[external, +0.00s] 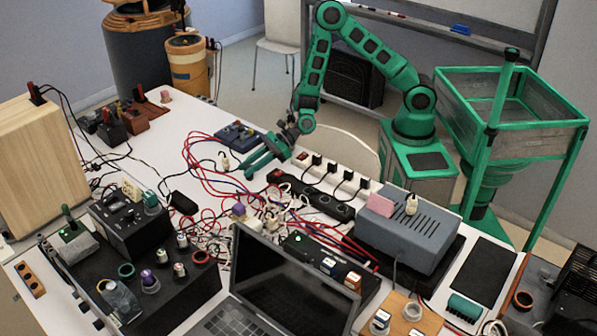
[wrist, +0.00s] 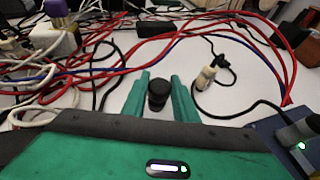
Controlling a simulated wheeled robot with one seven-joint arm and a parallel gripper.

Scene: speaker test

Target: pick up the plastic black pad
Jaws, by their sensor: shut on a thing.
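My green gripper (external: 250,168) is low over the white table, left of the power strip in the external view. In the wrist view its two fingers (wrist: 162,78) are close around a small dark rounded thing (wrist: 158,92), and the gripper is shut on it. I cannot tell whether this thing is the plastic black pad; it is not clearly seen in the external view. A flat black pad-like sheet (external: 478,268) lies at the table's right side, away from my gripper.
Red and blue cables (external: 200,165) tangle beside my gripper. A cream plug (wrist: 205,76) lies right of the fingers in the wrist view. A white power strip (external: 320,172), a grey-blue box (external: 405,240) and a laptop (external: 290,285) crowd the table.

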